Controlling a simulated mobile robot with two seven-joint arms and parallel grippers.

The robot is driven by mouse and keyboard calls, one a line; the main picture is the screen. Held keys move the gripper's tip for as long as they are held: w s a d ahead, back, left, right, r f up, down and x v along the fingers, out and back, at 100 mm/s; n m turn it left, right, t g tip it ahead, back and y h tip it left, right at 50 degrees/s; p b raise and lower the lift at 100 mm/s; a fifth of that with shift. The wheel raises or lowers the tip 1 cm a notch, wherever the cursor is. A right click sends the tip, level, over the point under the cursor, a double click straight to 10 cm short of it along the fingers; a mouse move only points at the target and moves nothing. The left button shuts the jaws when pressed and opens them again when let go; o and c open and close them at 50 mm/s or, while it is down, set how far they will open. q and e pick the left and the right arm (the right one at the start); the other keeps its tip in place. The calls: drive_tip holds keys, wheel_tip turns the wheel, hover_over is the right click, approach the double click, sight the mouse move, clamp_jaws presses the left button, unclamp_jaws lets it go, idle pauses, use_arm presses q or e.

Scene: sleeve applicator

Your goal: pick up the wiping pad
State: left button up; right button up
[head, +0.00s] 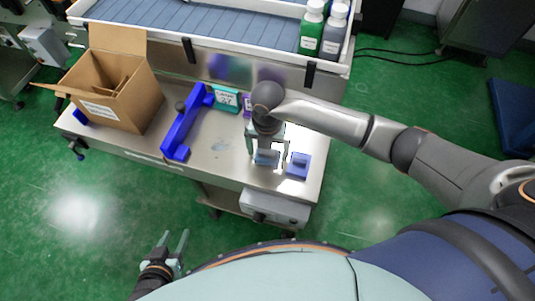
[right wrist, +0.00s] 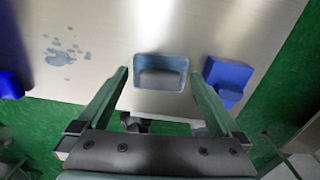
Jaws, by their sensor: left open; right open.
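The wiping pad looks to be the light blue piece with a grey grip on top (right wrist: 160,72), lying on the metal bench. In the head view the pad (head: 266,158) is partly hidden by my right gripper (head: 268,155). My right gripper is open above it; in the right wrist view its fingers (right wrist: 159,76) stand one on each side of the pad with gaps, not closed on it. My left gripper (head: 174,238) is open and empty, low in front of the bench, over the green floor.
A darker blue block (right wrist: 228,80) sits just right of the pad. A wet-looking stain (right wrist: 67,52) marks the bench (head: 205,160). A blue frame (head: 187,122), teal box (head: 225,98) and open carton (head: 118,88) stand further left. Bottles (head: 312,28) stand on the shelf behind.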

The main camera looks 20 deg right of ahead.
sight(268, 152)
drive_tip(key=shift+f, duration=0.3)
drive_tip(key=c, duration=1.1)
drive_tip(key=shift+r, duration=0.1)
drive_tip(key=shift+r, duration=0.55)
wheel_tip(268, 152, up, 2)
drive_tip(key=shift+s+r, duration=0.15)
drive_tip(key=shift+r, duration=0.05)
drive_tip(key=s+a+r, duration=0.1)
drive_tip(key=s+r, duration=0.8)
drive_tip(key=s, duration=0.4)
drive_tip(key=shift+s+r+p, duration=0.2)
drive_tip(key=shift+s+p, duration=0.2)
